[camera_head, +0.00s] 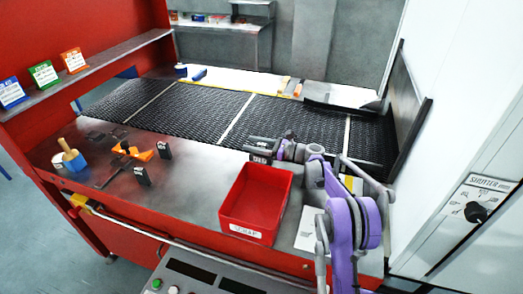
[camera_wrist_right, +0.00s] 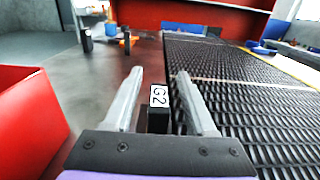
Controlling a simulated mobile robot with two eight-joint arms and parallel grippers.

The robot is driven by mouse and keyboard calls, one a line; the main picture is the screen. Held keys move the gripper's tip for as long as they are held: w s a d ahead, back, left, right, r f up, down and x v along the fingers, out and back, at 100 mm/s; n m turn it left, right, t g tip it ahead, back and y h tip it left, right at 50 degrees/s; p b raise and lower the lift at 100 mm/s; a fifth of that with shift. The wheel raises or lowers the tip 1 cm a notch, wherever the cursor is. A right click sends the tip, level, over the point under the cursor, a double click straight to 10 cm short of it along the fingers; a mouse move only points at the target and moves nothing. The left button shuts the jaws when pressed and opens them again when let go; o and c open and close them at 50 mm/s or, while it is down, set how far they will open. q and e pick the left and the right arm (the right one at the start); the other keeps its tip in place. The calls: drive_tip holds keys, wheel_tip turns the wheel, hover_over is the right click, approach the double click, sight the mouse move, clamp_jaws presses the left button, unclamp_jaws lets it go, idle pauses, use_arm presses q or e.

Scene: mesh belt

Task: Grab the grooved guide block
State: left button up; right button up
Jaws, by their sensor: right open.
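A dark block with a white label reading G2 (camera_wrist_right: 158,98) stands between the fingers of my right gripper (camera_wrist_right: 160,76) in the right wrist view. The fingers are open, with a gap visible on each side of the block. In the head view the gripper (camera_head: 263,147) is at the near edge of the mesh belt, and a labelled dark block (camera_head: 260,159) shows just below it. Two more black blocks with white labels, one nearer (camera_head: 142,176) and one farther (camera_head: 165,150), stand on the table to the left. No groove can be made out. My left gripper is not in view.
A red bin (camera_head: 257,203) stands in front of the gripper on the metal table (camera_head: 205,172). The black mesh belt (camera_head: 270,120) runs behind. The table between is clear.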

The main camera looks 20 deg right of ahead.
drive_tip(key=shift+s+d, duration=0.1)
drive_tip(key=shift+s, duration=0.05)
drive_tip(key=shift+c, duration=1)
clamp_jaws()
